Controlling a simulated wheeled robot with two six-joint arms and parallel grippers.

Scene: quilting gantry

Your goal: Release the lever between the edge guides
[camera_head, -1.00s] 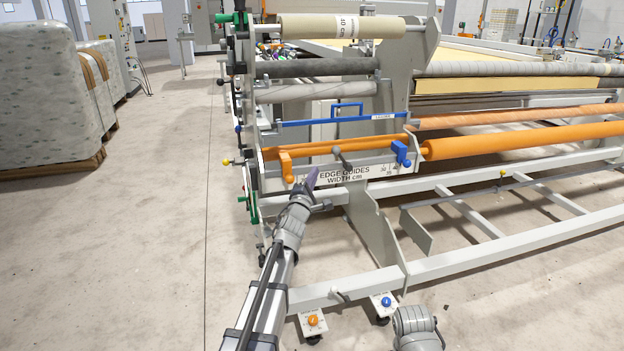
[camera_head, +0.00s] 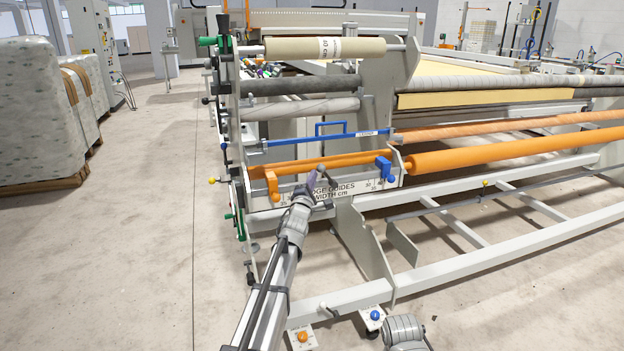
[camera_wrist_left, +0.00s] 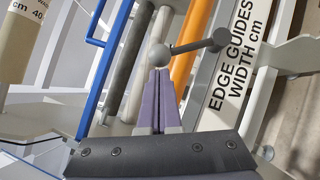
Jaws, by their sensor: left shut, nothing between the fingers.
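The grey lever (camera_head: 330,174) is on the gantry's front bar, between the orange edge guide (camera_head: 271,184) and the blue edge guide (camera_head: 384,168). In the left wrist view, the lever (camera_wrist_left: 190,47) has a round grey knob on its near end and a dark pivot at the other. My left gripper (camera_head: 314,176) is shut and empty, with its purple fingers right at the knob. In the left wrist view the fingertips (camera_wrist_left: 160,73) meet the knob's lower edge; I cannot tell whether they touch.
The label plate (camera_head: 328,193) reading "EDGE GUIDES WIDTH cm" is partly hidden by my left arm. A blue bar (camera_head: 320,138) and an orange roller (camera_head: 480,156) lie behind. Wrapped stacks (camera_head: 38,110) stand at left. The floor (camera_head: 150,250) left of the gantry is clear.

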